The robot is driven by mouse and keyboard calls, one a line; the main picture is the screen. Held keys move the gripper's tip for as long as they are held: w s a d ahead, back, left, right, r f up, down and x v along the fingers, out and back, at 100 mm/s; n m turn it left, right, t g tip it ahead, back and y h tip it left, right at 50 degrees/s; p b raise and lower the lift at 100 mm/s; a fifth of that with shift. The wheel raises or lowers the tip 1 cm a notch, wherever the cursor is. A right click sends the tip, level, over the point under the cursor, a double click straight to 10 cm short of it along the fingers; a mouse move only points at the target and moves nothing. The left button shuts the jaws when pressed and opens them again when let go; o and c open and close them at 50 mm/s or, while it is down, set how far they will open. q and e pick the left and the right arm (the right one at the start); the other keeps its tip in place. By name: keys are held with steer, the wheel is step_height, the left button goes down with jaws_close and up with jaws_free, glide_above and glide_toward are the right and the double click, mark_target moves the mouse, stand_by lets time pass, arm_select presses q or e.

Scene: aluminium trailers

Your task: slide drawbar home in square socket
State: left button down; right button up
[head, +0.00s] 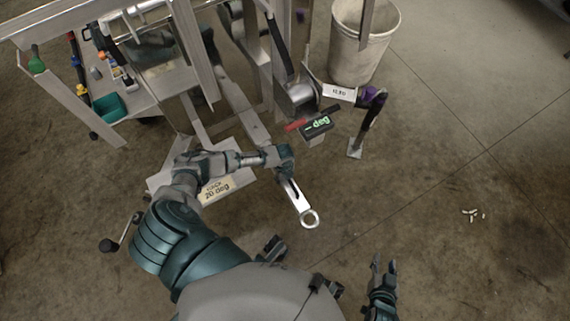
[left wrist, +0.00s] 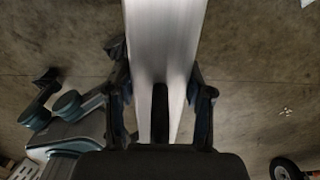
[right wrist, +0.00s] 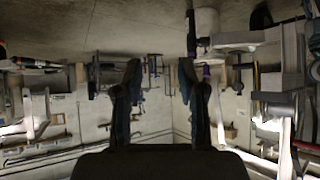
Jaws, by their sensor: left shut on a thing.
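The drawbar (head: 296,196) is a silver bar with a ring at its near end, sloping down to the right in the head view. My left gripper (head: 283,162) is shut on it above the ring. In the left wrist view the drawbar (left wrist: 165,50) runs between the two fingers. Beyond the gripper, a grey trailer beam (head: 245,112) runs up to the left. The gripper hides where bar and beam come close, so I cannot see the square socket or tell whether the bar is inside it. My right gripper (head: 383,268) is open and empty, low and apart from the trailer.
A display reading "-- deg" (head: 318,124) stands close by, right of the beam. A plate marked "20 deg" (head: 217,189) lies under my left arm. A bin (head: 362,45) and a prop leg (head: 356,147) stand to the right. The floor at right is mostly clear, with small white bits (head: 473,214).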

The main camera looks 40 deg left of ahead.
arm_select(q)
steer(key=shift+w+a+b, duration=0.2)
steer(key=shift+w+a, duration=0.1)
steer(key=shift+a, duration=0.4)
steer(key=shift+w+a+b, duration=0.25)
steer(key=shift+w+a, duration=0.1)
steer(key=shift+a, duration=0.35)
steer(key=shift+w+a+b, duration=0.2)
steer(key=shift+w+a, duration=0.1)
steer(key=shift+a, duration=0.4)
arm_select(e)
steer(key=shift+w+a+r+t+y, duration=0.2)
steer(key=shift+w+a+r+t, duration=0.15)
steer(key=shift+w+r+t, duration=0.4)
steer(key=shift+w+a+r+t+y, duration=0.2)
steer(key=shift+w+a+r+t, duration=0.15)
steer(key=shift+w+r+t, duration=0.35)
arm_select(q)
steer(key=shift+w+a+b, duration=0.35)
steer(key=shift+a+b, duration=0.05)
steer(key=shift+a, duration=0.45)
steer(key=shift+w+a+b, duration=0.35)
steer(key=shift+a, duration=0.5)
arm_select(e)
steer(key=shift+w+a+r+t+y, duration=0.25)
steer(key=shift+w+r+t, duration=0.3)
steer(key=shift+r+t, duration=0.2)
steer(key=shift+w+a+r+t+y, duration=0.25)
steer(key=shift+w+r+t, duration=0.3)
steer(key=shift+r, duration=0.25)
